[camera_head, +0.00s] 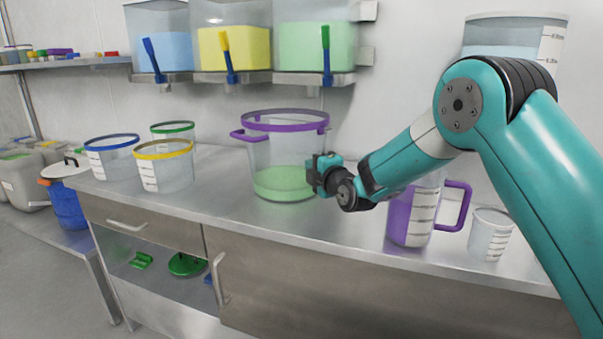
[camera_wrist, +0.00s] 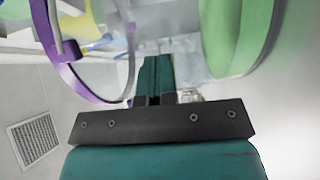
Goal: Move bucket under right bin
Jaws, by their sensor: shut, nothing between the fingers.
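The bucket (camera_head: 285,155) is clear, with a purple rim and side handle and green contents at the bottom. It stands upright on the steel counter, below and in front of the right bin (camera_head: 316,45), which holds green material and has a green lever. Whether it is exactly under that outlet is hard to tell. My gripper (camera_head: 318,174) is shut and empty at the bucket's right side; touching or apart is unclear. In the wrist view the closed fingers (camera_wrist: 153,80) lie between the bucket's purple rim (camera_wrist: 62,70) and its green contents (camera_wrist: 240,38).
Bins with blue (camera_head: 163,50) and yellow (camera_head: 233,48) contents hang left of the green one. Clear tubs with blue (camera_head: 112,160), yellow (camera_head: 163,168) and green (camera_head: 172,130) rims stand left on the counter. A purple-handled jug (camera_head: 420,215) and a small cup (camera_head: 489,235) stand right.

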